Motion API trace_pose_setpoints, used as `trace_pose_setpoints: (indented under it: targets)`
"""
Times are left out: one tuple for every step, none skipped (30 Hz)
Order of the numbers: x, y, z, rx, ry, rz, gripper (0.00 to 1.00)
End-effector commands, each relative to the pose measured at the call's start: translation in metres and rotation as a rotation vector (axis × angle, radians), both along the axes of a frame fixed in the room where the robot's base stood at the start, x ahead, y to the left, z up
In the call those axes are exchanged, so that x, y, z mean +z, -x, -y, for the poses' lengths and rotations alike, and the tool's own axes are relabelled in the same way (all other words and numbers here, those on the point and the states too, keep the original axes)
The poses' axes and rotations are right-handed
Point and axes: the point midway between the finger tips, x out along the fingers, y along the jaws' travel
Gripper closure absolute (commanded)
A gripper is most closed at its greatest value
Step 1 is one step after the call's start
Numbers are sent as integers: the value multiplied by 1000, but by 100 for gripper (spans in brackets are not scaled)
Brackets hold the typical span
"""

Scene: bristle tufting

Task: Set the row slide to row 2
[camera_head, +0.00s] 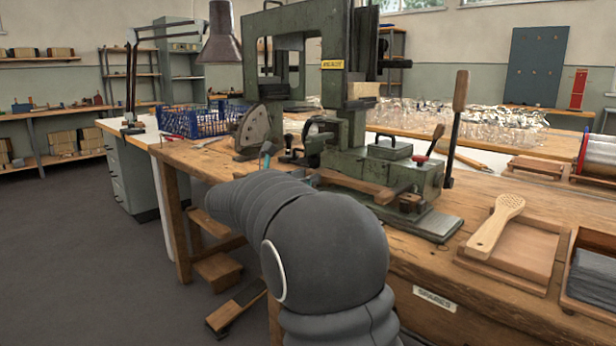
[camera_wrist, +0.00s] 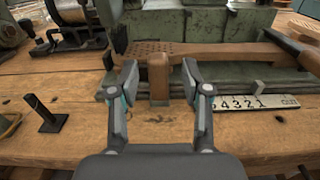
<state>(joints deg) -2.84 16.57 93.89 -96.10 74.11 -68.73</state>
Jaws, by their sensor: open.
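The row slide's upright wooden knob (camera_wrist: 159,78) stands between the two fingers of my gripper (camera_wrist: 159,88) in the wrist view. The fingers are open, one on each side of the knob, with small gaps visible. Behind it runs the dark green rail (camera_wrist: 225,77). I cannot tell which number the slide stands at. In the head view my arm hides most of the gripper beside the green tufting machine (camera_head: 345,160).
A wooden brush body with holes (camera_wrist: 165,47) lies behind the rail. A black post (camera_wrist: 45,115) stands at the left on the bench (camera_wrist: 75,95). In the head view, a lever (camera_head: 458,115), a wooden brush (camera_head: 495,222) and trays are to the right.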

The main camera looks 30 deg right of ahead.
Motion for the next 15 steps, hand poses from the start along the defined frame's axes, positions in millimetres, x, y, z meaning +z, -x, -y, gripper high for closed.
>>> trace_pose_setpoints:
  targets:
    - [0,-2,6,-1,0,0,52]
    - [0,-4,9,0,0,0,52]
    - [0,-5,13,-1,0,0,52]
    - [0,-6,15,0,0,0,52]
    - [0,-6,17,1,0,0,52]
    - [0,-8,18,2,0,0,52]
    - [0,-8,19,2,0,0,52]
    - [0,-9,20,3,0,0,52]
    - [0,-9,21,3,0,0,52]
    - [0,-9,21,4,0,0,52]
    - [0,-9,21,4,0,0,52]
    - [0,-9,21,4,0,0,52]
    - [0,-9,21,4,0,0,52]
    - [0,-9,21,4,0,0,52]
    - [0,-9,21,4,0,0,52]
